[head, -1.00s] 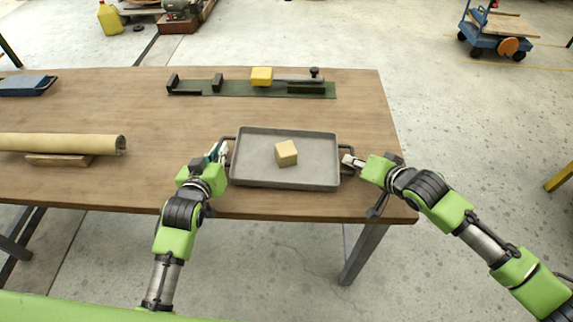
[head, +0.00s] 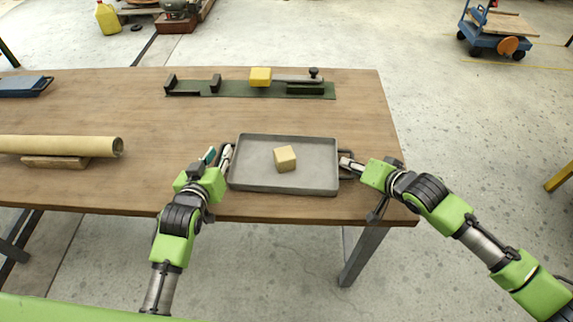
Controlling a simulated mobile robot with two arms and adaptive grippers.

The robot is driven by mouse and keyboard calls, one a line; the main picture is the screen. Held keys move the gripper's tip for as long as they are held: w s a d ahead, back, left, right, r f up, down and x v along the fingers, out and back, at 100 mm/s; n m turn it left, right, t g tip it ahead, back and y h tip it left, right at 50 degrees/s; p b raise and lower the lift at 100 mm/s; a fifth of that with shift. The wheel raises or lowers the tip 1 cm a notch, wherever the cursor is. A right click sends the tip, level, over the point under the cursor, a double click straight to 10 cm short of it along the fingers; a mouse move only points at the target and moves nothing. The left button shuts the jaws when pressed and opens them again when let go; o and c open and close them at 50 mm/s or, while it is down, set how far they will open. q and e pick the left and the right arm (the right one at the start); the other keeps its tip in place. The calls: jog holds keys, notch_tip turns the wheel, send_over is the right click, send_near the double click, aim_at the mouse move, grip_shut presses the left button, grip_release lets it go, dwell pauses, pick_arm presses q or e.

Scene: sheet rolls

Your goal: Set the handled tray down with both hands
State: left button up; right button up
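The grey handled tray (head: 255,182) lies level at the right front of the wooden table and appears to rest on the tabletop. A small tan block (head: 285,159) sits inside it, near the middle. My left gripper (head: 218,156) is at the tray's left handle, its fingers spread apart. The left handle is mostly hidden by that gripper. My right gripper (head: 346,162) is at the tray's right handle (head: 346,177), its finger lying over the bar. Its finger gap is too small to make out.
A green fixture strip (head: 235,90) with a yellow block (head: 260,77) lies at the table's back. A tan sheet roll (head: 60,146) rests on a wooden support at left. A blue-grey tray (head: 22,87) is at the far left. The wooden table (head: 150,110) is bare between them.

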pick_arm(q)
jog(key=v, duration=0.7)
jog(key=shift+s, duration=0.25)
pick_arm(e)
jog(key=shift+a+f, duration=0.2)
pick_arm(q)
jog(key=shift+a+r, duration=0.2)
pick_arm(e)
jog(key=shift+v, duration=4.05)
jog(key=shift+w+d+r, duration=0.1)
jog(key=shift+w+d, duration=0.05)
